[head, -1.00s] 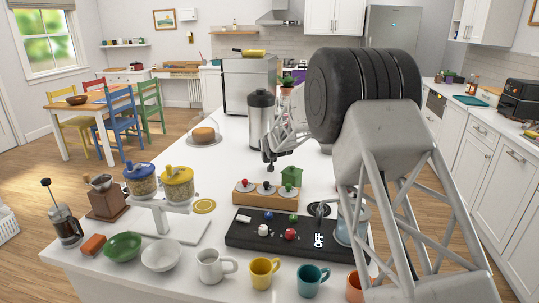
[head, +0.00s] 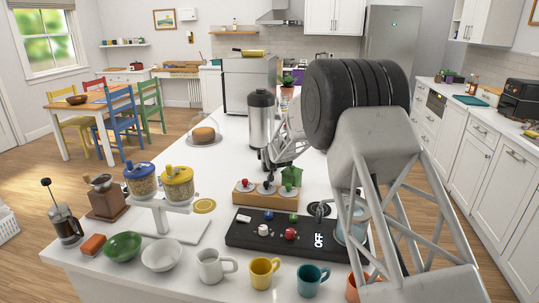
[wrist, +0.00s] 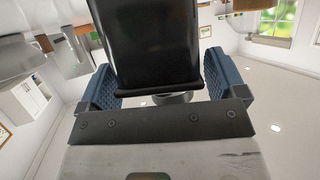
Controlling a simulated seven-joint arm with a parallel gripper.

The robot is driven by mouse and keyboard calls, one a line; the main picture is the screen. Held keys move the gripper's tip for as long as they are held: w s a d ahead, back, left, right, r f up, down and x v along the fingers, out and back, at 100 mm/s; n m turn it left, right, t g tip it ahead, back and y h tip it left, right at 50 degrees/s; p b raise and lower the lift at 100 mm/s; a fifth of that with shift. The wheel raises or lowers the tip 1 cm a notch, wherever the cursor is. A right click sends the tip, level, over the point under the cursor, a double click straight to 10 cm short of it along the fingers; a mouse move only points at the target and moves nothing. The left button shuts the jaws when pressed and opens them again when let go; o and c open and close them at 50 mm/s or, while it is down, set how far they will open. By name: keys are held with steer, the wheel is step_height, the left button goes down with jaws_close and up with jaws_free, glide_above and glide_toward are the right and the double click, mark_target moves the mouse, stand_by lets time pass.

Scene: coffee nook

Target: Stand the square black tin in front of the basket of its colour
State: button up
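In the wrist view, the square black tin (wrist: 158,45) fills the space between the blue-padded fingers of my gripper (wrist: 162,88). Both pads appear to touch its sides. In the head view, my gripper (head: 268,160) is past the wooden rack, beside the steel canister; the tin is hard to tell from the dark fingers there. The wooden rack (head: 250,198) carries several small round baskets with red, black and green marks. The black-marked basket (head: 267,188) is in the middle, close below my gripper. A green tin (head: 291,175) stands behind the green-marked one.
A steel canister (head: 261,120) stands just behind my gripper. A black panel (head: 265,246) with coloured knobs lies in front of the rack. Several mugs line the front edge. A cake under a dome (head: 203,135) is to the left. Counter left of the rack is mostly clear.

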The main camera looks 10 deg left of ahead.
steer(key=shift+o, duration=0.6)
steer(key=shift+s+r, duration=0.1)
steer(key=shift+r, duration=0.1)
steer(key=v, duration=0.7)
steer(key=shift+s+d, duration=0.1)
stand_by(0.9)
steer(key=shift+w+a+r+g+h, duration=0.3)
steer(key=shift+w+r+g+h, duration=0.25)
steer(key=shift+g, duration=0.6)
steer(key=shift+w+a+r+g+h, duration=0.3)
steer(key=shift+w+r+g+h, duration=0.25)
steer(key=shift+g, duration=0.55)
steer(key=shift+w+a+r+g+h, duration=0.35)
steer(key=shift+w+g, duration=0.35)
steer(key=shift+g, duration=0.45)
